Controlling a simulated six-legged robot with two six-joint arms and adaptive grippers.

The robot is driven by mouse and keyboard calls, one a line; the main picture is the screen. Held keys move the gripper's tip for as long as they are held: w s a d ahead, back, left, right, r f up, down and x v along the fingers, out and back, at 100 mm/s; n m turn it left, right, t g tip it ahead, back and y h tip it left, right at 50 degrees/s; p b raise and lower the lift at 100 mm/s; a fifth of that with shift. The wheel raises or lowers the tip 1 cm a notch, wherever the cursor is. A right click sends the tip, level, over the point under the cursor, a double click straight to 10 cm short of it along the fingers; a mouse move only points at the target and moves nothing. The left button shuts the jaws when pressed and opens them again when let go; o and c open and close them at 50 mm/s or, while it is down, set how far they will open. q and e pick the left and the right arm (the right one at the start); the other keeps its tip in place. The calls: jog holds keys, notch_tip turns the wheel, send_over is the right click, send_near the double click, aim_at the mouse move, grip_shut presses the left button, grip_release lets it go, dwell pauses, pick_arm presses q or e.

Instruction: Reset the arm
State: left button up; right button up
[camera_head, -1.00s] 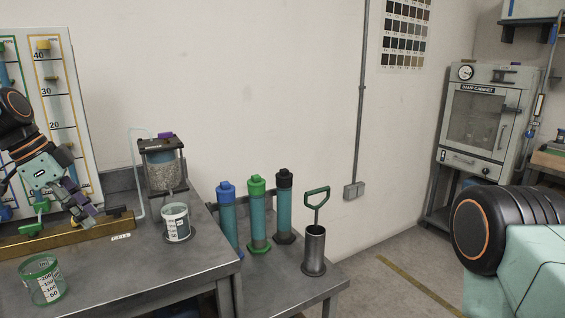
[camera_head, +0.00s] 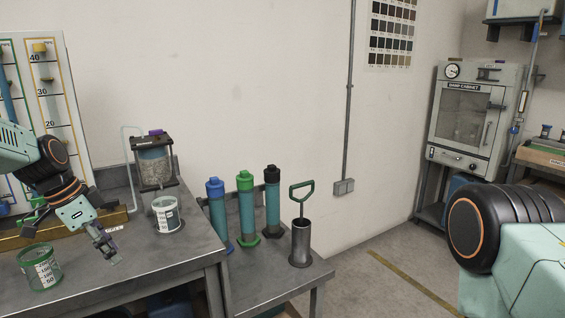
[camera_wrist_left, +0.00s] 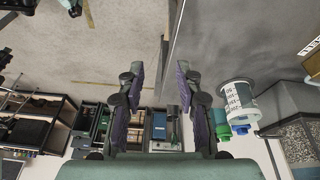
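My left gripper (camera_head: 107,246) hangs above the steel table (camera_head: 130,285), between the green-rimmed beaker and the white measuring cup. In the left wrist view my left gripper (camera_wrist_left: 160,80) has its two purple-padded fingers well apart with nothing between them. Behind the arm is the brass bar (camera_head: 112,219) with its green lever (camera_head: 30,226), partly hidden by my wrist. My right arm shows only as a large link at the right edge; its gripper is out of view.
The green-rimmed beaker (camera_head: 40,268) stands close to the left of the gripper. The white cup (camera_head: 166,214) is to its right, under the hopper (camera_head: 154,165). Blue, green and black-capped cylinders and a steel tube (camera_head: 301,243) stand on the lower shelf. The table front is clear.

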pick_arm(q)
jog(key=s+d+f+n+y, duration=0.1)
jog(key=s+d+f+n, duration=0.15)
jog(key=s+f, duration=0.4)
jog(key=s+d+f+n+g, duration=0.1)
jog(key=s+d+f, duration=0.25)
jog(key=f, duration=0.65)
jog(key=s+d+f+n+y, duration=0.1)
jog(key=s+d+f+n, duration=0.2)
jog(key=f, duration=0.5)
jog(key=s+d+f+n, duration=0.2)
jog(key=s, duration=1)
jog(key=s+d+f+n+g+y, duration=0.1)
jog(key=s+d+f+n, duration=0.1)
jog(key=s, duration=1)
jog(key=shift+s+f+b, duration=0.25)
jog(key=shift+f+b, duration=0.2)
jog(key=shift+f, duration=0.4)
jog(key=shift+d, duration=0.15)
jog(key=shift+a, duration=0.2)
